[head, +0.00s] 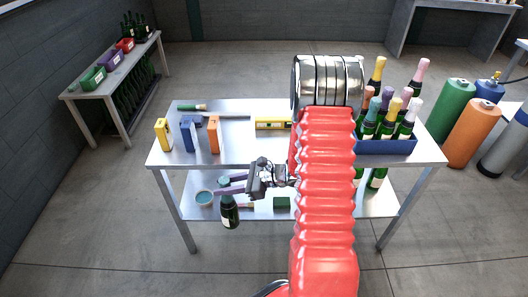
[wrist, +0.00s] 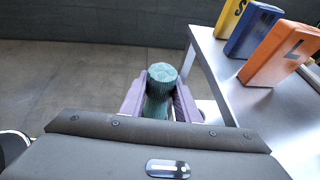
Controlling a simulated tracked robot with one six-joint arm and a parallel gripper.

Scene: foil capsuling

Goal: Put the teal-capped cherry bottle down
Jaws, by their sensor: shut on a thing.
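My gripper (head: 233,185) has purple fingers shut on the teal-capped bottle (head: 230,214), near its top. The bottle is dark green with a pale label and hangs roughly upright in front of the table's near edge. In the wrist view the ribbed teal cap (wrist: 161,76) stands between the two fingers (wrist: 158,100), with floor behind it. The bottle's body is hidden there by the gripper. The steel table (head: 240,155) lies beyond the bottle in the head view; its edge is right of the gripper in the wrist view.
Yellow (head: 162,134), blue (head: 187,134) and orange (head: 214,134) blocks stand on the tabletop's left part. A spirit level (head: 273,124) lies behind. A blue crate (head: 388,147) of several bottles stands right. The lower shelf holds a round tub (head: 204,198). The tabletop's front middle is clear.

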